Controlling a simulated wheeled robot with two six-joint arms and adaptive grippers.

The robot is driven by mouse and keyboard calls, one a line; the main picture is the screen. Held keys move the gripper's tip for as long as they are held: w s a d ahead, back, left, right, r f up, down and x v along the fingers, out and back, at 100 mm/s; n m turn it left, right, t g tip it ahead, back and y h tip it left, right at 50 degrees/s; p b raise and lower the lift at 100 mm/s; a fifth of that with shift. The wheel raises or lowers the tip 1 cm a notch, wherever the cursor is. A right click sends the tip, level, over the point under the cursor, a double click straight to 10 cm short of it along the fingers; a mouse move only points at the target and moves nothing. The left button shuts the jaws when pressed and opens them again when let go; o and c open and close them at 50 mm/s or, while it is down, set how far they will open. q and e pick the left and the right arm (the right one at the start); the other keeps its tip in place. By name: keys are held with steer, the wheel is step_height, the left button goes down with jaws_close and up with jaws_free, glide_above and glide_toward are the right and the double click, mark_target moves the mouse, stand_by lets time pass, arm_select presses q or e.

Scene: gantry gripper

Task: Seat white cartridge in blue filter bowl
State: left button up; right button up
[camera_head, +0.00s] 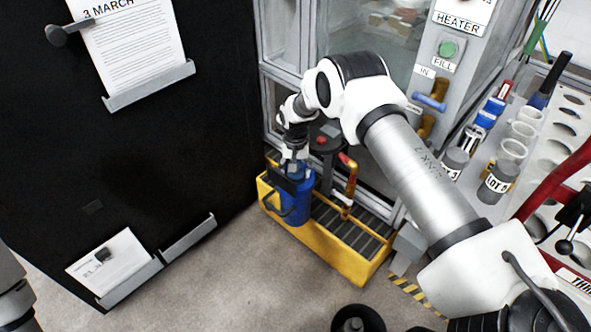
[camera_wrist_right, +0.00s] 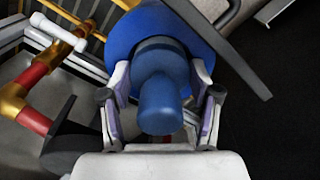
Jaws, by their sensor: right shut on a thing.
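A blue vessel (camera_head: 295,200), which looks like the filter bowl, is in the yellow tray at the cabinet's foot. In the right wrist view the gripper (camera_wrist_right: 160,110) is shut on the blue post (camera_wrist_right: 163,100) that rises from the wide blue body (camera_wrist_right: 125,38). I cannot tell whether the vessel rests on the tray floor. I cannot identify the white cartridge for sure. My left gripper is out of view.
The yellow tray (camera_head: 345,262) has a dark slatted floor. A brass pipe with a red valve (camera_head: 350,175) stands close right of the vessel. A black board (camera_head: 120,170) is at left.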

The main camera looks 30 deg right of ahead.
steer(key=shift+f, duration=0.25)
steer(key=o, duration=1.1)
steer(key=shift+o, duration=0.2)
steer(key=shift+r, duration=0.1)
step_height(320, 180, up, 12)
steer(key=shift+f, duration=0.1)
